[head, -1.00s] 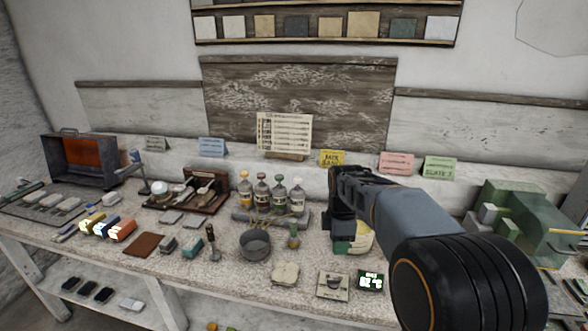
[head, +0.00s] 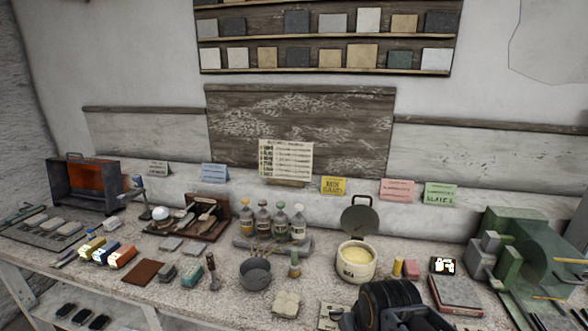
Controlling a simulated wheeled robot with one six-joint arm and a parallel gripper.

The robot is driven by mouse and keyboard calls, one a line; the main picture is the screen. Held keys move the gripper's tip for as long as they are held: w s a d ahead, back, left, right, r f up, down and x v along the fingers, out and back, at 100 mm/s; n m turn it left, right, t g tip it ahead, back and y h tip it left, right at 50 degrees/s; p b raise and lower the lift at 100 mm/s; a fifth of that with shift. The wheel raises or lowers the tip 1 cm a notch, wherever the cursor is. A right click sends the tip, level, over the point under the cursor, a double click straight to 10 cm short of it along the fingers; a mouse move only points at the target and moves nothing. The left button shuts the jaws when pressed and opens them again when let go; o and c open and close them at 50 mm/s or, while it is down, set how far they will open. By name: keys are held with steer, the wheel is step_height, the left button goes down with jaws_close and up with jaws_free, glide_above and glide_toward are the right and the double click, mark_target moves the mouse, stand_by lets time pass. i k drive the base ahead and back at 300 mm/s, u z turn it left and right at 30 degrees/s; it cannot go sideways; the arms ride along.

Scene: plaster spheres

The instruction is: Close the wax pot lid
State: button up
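The wax pot (head: 356,266) is a round cream pot with dark lettering on its front, standing on the bench right of centre. Pale yellow wax (head: 357,252) shows inside it. A dark ribbed part of my arm shows at the bottom edge, in front of and below the pot. My gripper's fingers are not visible.
A metal pan (head: 255,273) and bottles (head: 280,221) are to the left. A green machine (head: 520,250) stands far right.

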mark_target(359, 220)
steer(key=u, duration=1.9)
steer(key=k, duration=0.8)
steer(key=z, duration=1.05)
steer(key=i, duration=0.5)
